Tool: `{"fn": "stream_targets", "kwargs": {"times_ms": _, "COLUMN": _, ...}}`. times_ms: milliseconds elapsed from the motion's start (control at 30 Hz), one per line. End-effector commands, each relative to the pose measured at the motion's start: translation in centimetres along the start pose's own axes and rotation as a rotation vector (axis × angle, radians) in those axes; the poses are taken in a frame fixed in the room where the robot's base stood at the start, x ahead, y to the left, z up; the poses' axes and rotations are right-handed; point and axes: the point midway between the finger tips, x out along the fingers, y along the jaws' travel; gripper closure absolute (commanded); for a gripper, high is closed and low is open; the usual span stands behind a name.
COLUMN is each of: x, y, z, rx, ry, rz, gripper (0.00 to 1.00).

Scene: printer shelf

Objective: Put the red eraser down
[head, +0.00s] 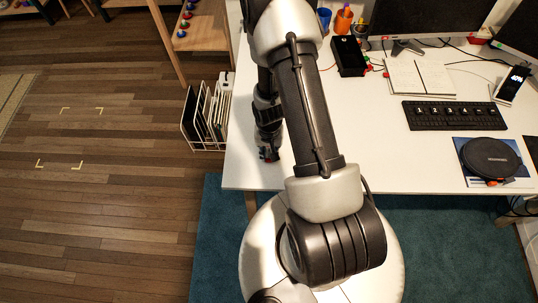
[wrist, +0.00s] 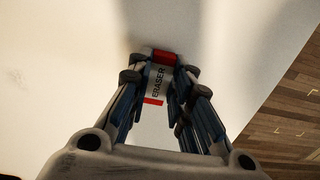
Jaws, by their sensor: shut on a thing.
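The red eraser (wrist: 160,78) has a white sleeve with dark "ERASER" lettering and red ends. It is between the fingertips of my gripper (wrist: 160,76) in the wrist view, with the white desk surface beyond it. My gripper is shut on it. In the head view my gripper (head: 268,154) points down over the left part of the white desk (head: 330,165), close to its left edge. The eraser is hard to make out there. A dark shadow lies by the eraser's far end; whether it touches the desk I cannot tell.
A wire rack (head: 205,115) with folders stands beside the desk's left edge. The desk's front middle is clear.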

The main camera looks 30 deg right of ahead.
Motion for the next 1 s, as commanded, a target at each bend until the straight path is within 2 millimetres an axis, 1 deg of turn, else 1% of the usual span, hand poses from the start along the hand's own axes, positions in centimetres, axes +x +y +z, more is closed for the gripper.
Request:
{"fn": "stream_targets", "kwargs": {"times_ms": 33, "x": 0.21, "y": -0.02, "z": -0.06, "rx": 0.0, "ry": 0.001, "rz": 0.0, "gripper": 1.0}}
{"fn": "stream_targets", "kwargs": {"times_ms": 233, "x": -0.04, "y": -0.02, "z": -0.07, "rx": 0.0, "ry": 0.002, "rz": -0.001, "gripper": 1.0}}
{"fn": "stream_targets", "kwargs": {"times_ms": 367, "x": 0.4, "y": -0.02, "z": -0.07, "rx": 0.0, "ry": 0.002, "rz": 0.0, "gripper": 1.0}}
{"fn": "stream_targets", "kwargs": {"times_ms": 400, "x": 0.37, "y": -0.02, "z": -0.06, "rx": -0.001, "ry": 0.001, "rz": 0.0, "gripper": 0.79}}
{"fn": "stream_targets", "kwargs": {"times_ms": 600, "x": 0.28, "y": -0.02, "z": -0.06, "rx": -0.001, "ry": 0.001, "rz": 0.0, "gripper": 0.66}}
{"fn": "stream_targets", "kwargs": {"times_ms": 700, "x": 0.28, "y": -0.02, "z": -0.06, "rx": -0.001, "ry": 0.001, "rz": 0.0, "gripper": 0.6}}
{"fn": "stream_targets", "kwargs": {"times_ms": 1000, "x": 0.2, "y": -0.02, "z": -0.06, "rx": -0.001, "ry": 0.001, "rz": 0.0, "gripper": 0.6}}
